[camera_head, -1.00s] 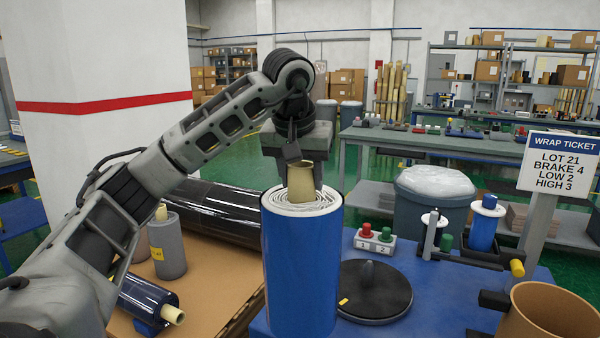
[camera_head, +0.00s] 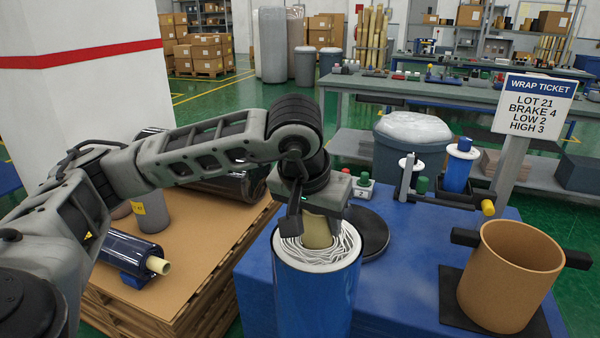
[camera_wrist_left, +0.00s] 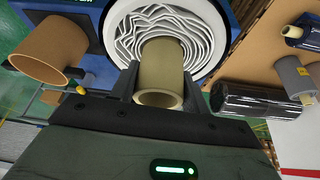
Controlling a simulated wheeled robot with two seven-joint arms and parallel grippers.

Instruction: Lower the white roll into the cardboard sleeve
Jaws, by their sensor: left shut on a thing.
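The held roll (camera_head: 316,290) is blue on its side, with wavy white layers (camera_head: 345,243) and a tan core (camera_head: 316,232) at its top end. My left gripper (camera_head: 318,222) is shut on the core from above. The roll looks upright; its bottom is outside the head view. In the left wrist view, the core (camera_wrist_left: 160,75) is between the fingers and the white layers (camera_wrist_left: 205,38) fan around it. The open cardboard sleeve (camera_head: 505,285) stands to the right, apart from the roll, and also shows in the left wrist view (camera_wrist_left: 45,50). My right gripper is not seen.
The sleeve stands on a dark plate (camera_head: 452,300) between black blocks on the blue table (camera_head: 410,235). Behind the roll are a black disc (camera_head: 370,235) and a button box (camera_head: 362,190). The ticket sign (camera_head: 535,105) stands behind the sleeve. A pallet (camera_head: 190,245) holds other rolls at left.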

